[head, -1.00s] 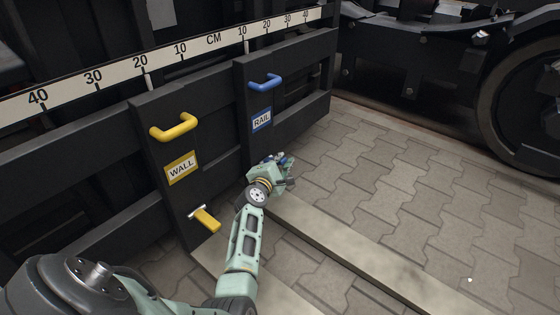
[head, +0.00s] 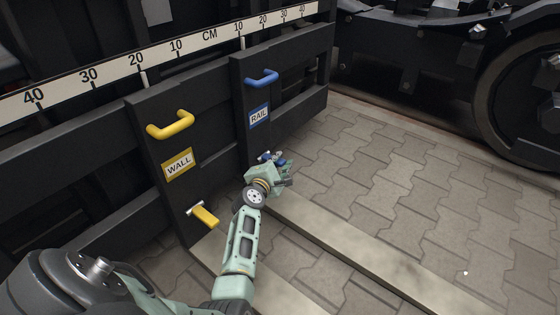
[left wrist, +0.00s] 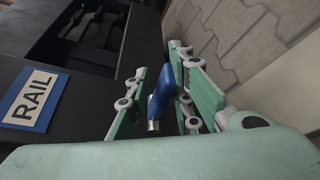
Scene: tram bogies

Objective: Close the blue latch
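The blue latch (left wrist: 161,97) is a short blue lever with a metal pin end, low on the black RAIL panel. In the left wrist view it lies between the two fingers of my left gripper (left wrist: 165,98), with a gap to the right finger; contact with the left finger is unclear. The gripper looks open around it. In the head view my left gripper (head: 276,166) is at the foot of the RAIL panel (head: 258,141) and mostly hides the latch. My right gripper is not in view.
A blue handle (head: 262,78) and a blue-edged RAIL label (head: 259,117) are above. The WALL panel to the left has a yellow handle (head: 170,125) and yellow latch (head: 204,215). Paving (head: 400,190) is clear at right; a wheel (head: 525,105) stands beyond.

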